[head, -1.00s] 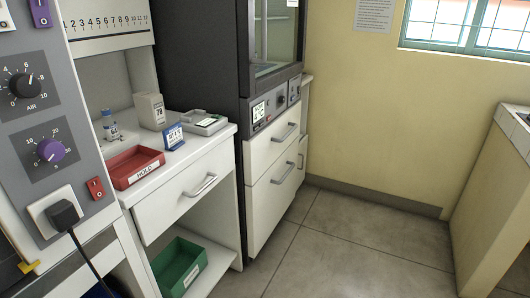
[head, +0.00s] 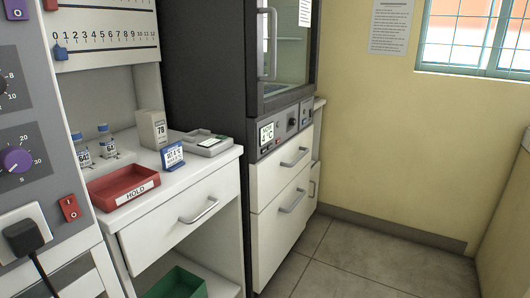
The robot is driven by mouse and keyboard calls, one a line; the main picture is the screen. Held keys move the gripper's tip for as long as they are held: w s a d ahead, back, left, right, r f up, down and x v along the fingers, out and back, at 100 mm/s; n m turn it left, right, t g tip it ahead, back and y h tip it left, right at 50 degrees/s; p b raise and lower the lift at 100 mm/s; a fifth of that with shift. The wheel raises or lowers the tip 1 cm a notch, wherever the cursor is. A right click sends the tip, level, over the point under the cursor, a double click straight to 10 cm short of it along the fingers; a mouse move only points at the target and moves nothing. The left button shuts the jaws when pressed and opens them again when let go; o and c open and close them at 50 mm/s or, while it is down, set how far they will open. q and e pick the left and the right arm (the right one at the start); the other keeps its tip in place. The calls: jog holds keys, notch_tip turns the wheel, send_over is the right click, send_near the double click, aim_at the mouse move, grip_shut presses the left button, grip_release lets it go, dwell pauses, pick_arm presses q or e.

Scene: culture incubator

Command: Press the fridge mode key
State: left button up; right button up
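The fridge is the tall dark cabinet (head: 204,75) with a glass door (head: 288,50) in the middle of the head view; the door looks shut. Its control strip (head: 284,132) runs under the door. A small lit display (head: 267,134) at the strip's left end reads "4 °C", with small print above that I cannot read for certain. Small keys (head: 271,150) sit below the display, too small to tell which is the mode key. A dark knob (head: 292,123) is to the right. Neither of my grippers is in view.
White drawers (head: 280,172) with handles are below the strip. Left of the fridge, a white counter (head: 215,160) holds a red HOLD tray (head: 124,185), vials (head: 106,142), a box and a blue sign (head: 172,155). A green bin (head: 178,284) is below. The floor (head: 345,258) at right is clear.

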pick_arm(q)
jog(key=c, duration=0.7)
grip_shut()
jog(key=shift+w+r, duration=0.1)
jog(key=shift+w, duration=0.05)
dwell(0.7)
